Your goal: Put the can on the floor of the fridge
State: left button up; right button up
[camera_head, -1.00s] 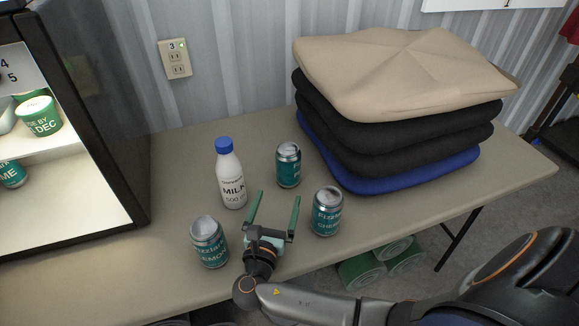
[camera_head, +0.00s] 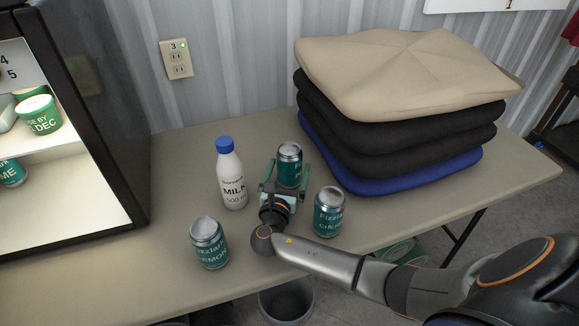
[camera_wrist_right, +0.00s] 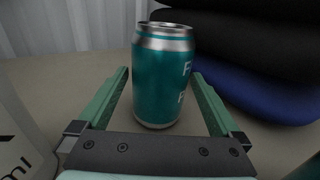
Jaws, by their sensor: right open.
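A teal can (camera_head: 290,165) stands upright on the table near the cushions. My right gripper (camera_head: 286,175) is open, with its two green fingers on either side of this can. In the right wrist view the can (camera_wrist_right: 163,75) stands between the open fingers (camera_wrist_right: 163,95), with a gap visible on both sides. A second teal can (camera_head: 328,211) stands to the right of the gripper, and a third (camera_head: 209,243) to its left. The open fridge (camera_head: 82,110) is at the far left, with a lit shelf and a lower floor (camera_head: 60,215). My left gripper is not in view.
A milk bottle (camera_head: 231,174) stands close to the left of the right gripper. A stack of cushions (camera_head: 400,130) is just right of and behind the can. Tubs and another can (camera_head: 12,172) are inside the fridge. A bin (camera_head: 287,302) is below the table's front edge.

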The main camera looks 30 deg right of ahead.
jog(key=shift+r, duration=0.1)
grip_shut()
dwell(0.7)
